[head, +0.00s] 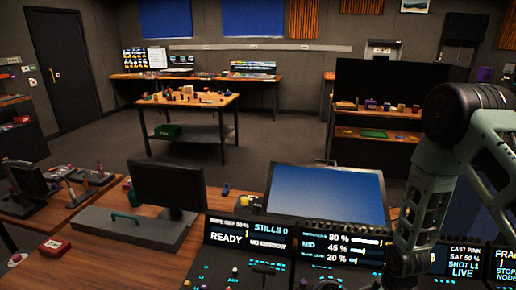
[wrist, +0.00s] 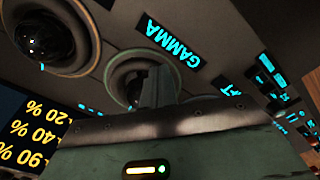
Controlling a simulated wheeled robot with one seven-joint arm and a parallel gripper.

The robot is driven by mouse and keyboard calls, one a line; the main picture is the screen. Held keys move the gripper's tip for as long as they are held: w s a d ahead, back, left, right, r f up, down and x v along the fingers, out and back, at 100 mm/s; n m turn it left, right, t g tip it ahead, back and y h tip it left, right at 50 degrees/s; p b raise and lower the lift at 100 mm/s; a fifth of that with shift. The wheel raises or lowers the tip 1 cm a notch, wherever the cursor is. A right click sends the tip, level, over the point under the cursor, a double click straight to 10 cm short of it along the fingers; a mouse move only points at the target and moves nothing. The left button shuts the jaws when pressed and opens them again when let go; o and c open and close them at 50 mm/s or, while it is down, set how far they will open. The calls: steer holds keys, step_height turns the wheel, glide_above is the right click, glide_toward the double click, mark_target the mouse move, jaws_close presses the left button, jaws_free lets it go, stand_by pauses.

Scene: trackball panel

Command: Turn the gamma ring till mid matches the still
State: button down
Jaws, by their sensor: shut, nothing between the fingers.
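The gamma ring (wrist: 116,80) surrounds a dark ball beside the upside-down GAMMA label (wrist: 174,43) in the wrist view. My gripper (wrist: 158,82) is shut and empty, its fingertips in front of this ring and hiding part of it. I cannot tell whether they touch it. In the head view the level readout (head: 342,248) shows 80 %, MID about 45 % and 20 %. The stills display (head: 247,234) reads READY and STILLS 0. In the head view my arm covers the ring area, and the fingertips are hidden.
Another ringed ball (wrist: 45,35) lies at upper left in the wrist view. A large blue screen (head: 325,195) stands behind the panel. A dark monitor (head: 168,187) and a red box (head: 53,248) are on the left of the desk. Another display (head: 463,259) is right of my arm.

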stand_by(0.3)
steer(key=shift+s+d+n, duration=0.1)
steer(key=shift+d+n, duration=0.3)
steer(key=shift+n, duration=0.7)
steer(key=shift+d+n, duration=0.35)
steer(key=shift+n, duration=0.45)
steer(key=shift+d+n, duration=0.1)
steer(key=shift+n, duration=0.2)
steer(key=shift+d+n, duration=0.3)
steer(key=shift+n, duration=0.6)
